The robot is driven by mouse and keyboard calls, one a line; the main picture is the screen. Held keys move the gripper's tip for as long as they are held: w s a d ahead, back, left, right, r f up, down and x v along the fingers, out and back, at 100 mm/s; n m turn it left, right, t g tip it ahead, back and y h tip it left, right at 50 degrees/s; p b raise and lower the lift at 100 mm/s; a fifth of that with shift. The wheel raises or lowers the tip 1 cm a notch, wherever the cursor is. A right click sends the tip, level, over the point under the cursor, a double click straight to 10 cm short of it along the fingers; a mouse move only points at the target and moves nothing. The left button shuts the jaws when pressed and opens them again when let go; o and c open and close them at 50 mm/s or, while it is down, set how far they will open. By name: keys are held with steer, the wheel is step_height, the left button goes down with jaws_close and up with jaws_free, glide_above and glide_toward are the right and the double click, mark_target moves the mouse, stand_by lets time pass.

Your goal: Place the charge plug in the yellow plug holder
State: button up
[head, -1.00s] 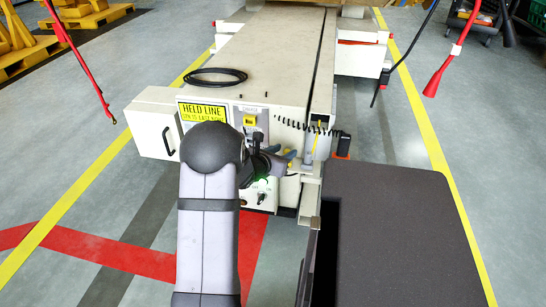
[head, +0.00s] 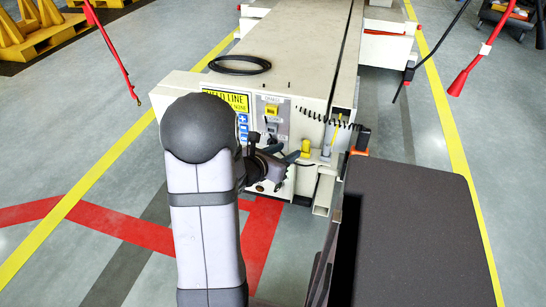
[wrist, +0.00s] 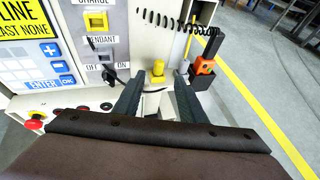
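A yellow piece (head: 305,147) stands at the lower right of the cart's front panel; in the wrist view it (wrist: 157,72) sits above a pale bracket. I cannot tell whether it is the charge plug or the yellow plug holder. A yellow-framed socket (wrist: 96,21) is under the CHARGE label, and also shows in the head view (head: 271,110). My gripper (wrist: 157,86) is open, its dark fingers apart with the yellow piece showing between them and clear space on both sides. In the head view my gripper (head: 290,157) is just left of the yellow piece.
An orange and black handset (wrist: 203,70) hangs at the right on a coiled black cord (wrist: 170,20). A red button (wrist: 35,121) is at lower left of the panel. A black cable loop (head: 240,65) lies on the cart top (head: 300,50). Open floor lies at the left.

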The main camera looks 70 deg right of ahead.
steer(key=shift+w, duration=0.1)
steer(key=w+a+f+m+y, duration=0.1)
steer(key=w+a+m+y, duration=0.15)
steer(key=w+a, duration=0.4)
steer(key=w+a+f+m+t+y, duration=0.1)
steer(key=w+a+m, duration=0.25)
steer(key=a, duration=0.55)
steer(key=w+a+f+m+y, duration=0.1)
steer(key=w+a+m+y, duration=0.2)
steer(key=a, duration=0.5)
steer(key=w+a+f+m+t+y, duration=0.1)
steer(key=w+a+m+y, duration=0.1)
steer(key=a, duration=1.2)
steer(key=w+a+f+m+t+y, duration=0.1)
steer(key=w+a+m+t+y, duration=0.1)
steer(key=a, duration=1.2)
steer(key=shift+w+m+y, duration=0.7)
steer(key=shift+w+y, duration=0.1)
steer(key=shift+y, duration=0.35)
